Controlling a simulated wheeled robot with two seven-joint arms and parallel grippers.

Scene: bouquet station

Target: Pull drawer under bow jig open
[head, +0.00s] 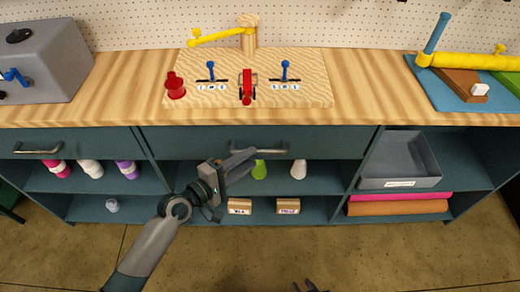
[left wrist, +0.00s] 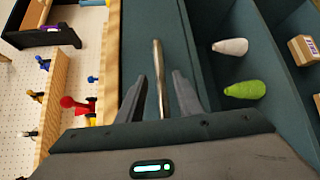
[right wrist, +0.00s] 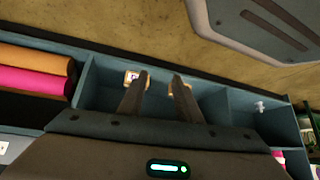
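The bow jig (head: 318,92) is a wooden board with blue levers and red parts on the worktop. Below it is a wide dark teal drawer (head: 190,143), which looks closed, with a metal bar handle (head: 270,151). My left gripper (head: 252,163) is in front of the drawer at the handle's left part. In the left wrist view my left gripper (left wrist: 157,82) is open, with the handle (left wrist: 159,75) appearing between its fingers, apparently untouched. My right gripper (right wrist: 160,82) is open and empty, low in front of the cabinet; only its tip shows in the head view.
Open shelves below hold a green cone (head: 260,170), a white cone (head: 299,170) and small boxes (head: 288,206). A grey tray (head: 402,160) sits at the right above pink and brown rolls. Another handled drawer (head: 75,142) is at the left. The floor in front is clear.

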